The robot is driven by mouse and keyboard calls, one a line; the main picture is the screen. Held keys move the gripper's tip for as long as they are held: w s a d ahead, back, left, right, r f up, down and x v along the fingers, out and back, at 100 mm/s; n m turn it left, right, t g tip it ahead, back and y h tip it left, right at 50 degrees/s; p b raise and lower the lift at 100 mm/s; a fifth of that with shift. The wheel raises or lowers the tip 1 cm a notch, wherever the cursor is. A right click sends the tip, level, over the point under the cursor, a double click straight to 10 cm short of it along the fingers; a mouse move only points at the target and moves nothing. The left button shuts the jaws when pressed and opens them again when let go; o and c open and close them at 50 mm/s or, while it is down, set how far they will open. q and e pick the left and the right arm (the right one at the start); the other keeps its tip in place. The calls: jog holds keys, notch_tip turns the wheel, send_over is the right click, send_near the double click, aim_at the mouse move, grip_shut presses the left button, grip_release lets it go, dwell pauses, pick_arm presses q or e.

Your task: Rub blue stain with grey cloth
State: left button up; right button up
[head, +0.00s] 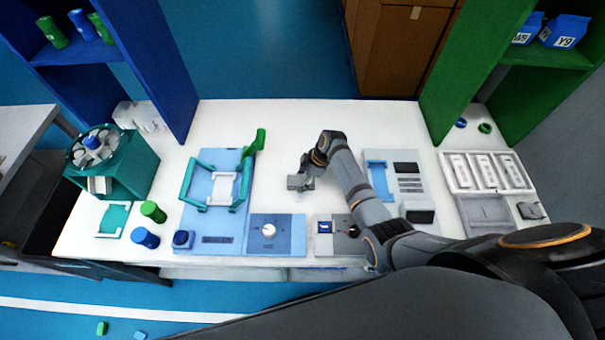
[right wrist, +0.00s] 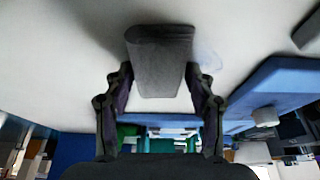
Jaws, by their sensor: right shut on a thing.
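The grey cloth (right wrist: 160,58) is a folded block between the fingers of my right gripper (right wrist: 160,76), which is shut on it. In the head view my right gripper (head: 302,180) is low over the white table, left of centre-right. A faint pale blue stain (right wrist: 208,58) shows on the white surface just right of the cloth in the right wrist view. The cloth is close to the surface; I cannot tell whether it touches. My left gripper is not in view.
A blue board with a teal-handled frame (head: 215,188) lies left of the gripper on the white table (head: 285,125). A grey device panel (head: 410,178) is to the right, beyond my arm. The table behind the gripper is clear.

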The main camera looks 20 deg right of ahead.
aim_at(299, 205)
jog(key=s+p, duration=0.2)
jog(key=shift+s+a+r+p, duration=0.1)
jog(key=shift+s+a+p, duration=0.45)
jog(key=shift+s+p, duration=0.35)
jog(key=shift+s, duration=0.15)
jog(key=shift+f, duration=0.2)
jog(key=s+p, duration=0.1)
jog(key=p, duration=0.1)
jog(key=s+p, duration=0.1)
jog(key=shift+s+a+r, duration=0.3)
jog(key=shift+a, duration=0.1)
jog(key=shift+s+a+p, duration=0.15)
jog(key=shift+s+p, duration=0.15)
jog(key=shift+s, duration=0.25)
jog(key=shift+f, duration=0.2)
